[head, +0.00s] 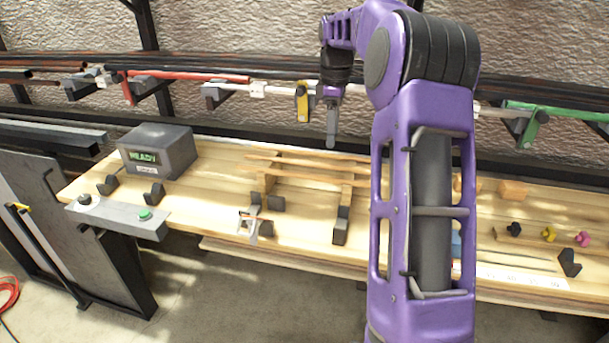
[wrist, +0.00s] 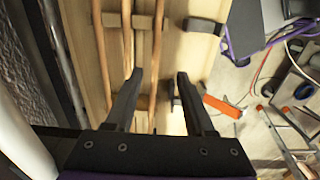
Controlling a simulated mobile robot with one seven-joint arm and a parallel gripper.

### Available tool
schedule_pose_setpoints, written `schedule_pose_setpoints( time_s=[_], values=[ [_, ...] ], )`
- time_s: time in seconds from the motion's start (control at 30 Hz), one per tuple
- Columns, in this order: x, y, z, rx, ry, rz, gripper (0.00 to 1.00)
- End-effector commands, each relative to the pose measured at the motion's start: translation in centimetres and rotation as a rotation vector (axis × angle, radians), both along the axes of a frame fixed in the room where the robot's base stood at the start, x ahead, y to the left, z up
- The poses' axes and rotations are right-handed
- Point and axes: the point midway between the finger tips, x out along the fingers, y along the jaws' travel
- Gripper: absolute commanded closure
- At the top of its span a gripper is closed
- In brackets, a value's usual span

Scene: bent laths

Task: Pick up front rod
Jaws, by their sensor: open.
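Several thin wooden rods lie side by side across wooden supports on the bench. The front rod (head: 305,175) is the one nearest me in the head view. In the wrist view the front rod (wrist: 159,40) is the rightmost strip and passes between the two fingers in the picture. The other rods (wrist: 127,40) lie left of it, outside the fingers. My gripper (wrist: 159,78) is open with nothing in it. In the head view my gripper (head: 331,145) points down above the rods; its height over them is hard to tell.
A grey box (head: 158,150) with a READY display stands at the back left of the bench (head: 210,190). A support (head: 341,225) and a clamp-like tool (head: 253,225) are in front of the rods. Pipes run along the wall rack. My arm hides part of the bench.

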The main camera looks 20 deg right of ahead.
Motion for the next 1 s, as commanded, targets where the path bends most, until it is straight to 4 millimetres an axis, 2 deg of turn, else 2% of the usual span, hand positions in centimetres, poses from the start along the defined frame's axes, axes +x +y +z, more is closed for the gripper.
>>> schedule_pose_setpoints(
  time_s=[0.1,0.3,0.63,0.9,1.0],
  values=[
    [-0.1,0.0,-2.9,0.002,0.003,0.001,0.46],
    [0.1,0.0,-6.4,0.001,0.001,0.001,0.46],
    [0.3,0.0,-8.5,0.001,-0.001,0.000,0.46],
    [0.9,-0.1,-12.3,0.001,0.000,0.001,0.46],
    [0.9,-0.1,-12.8,0.000,-0.002,0.001,0.46]
  ],
)
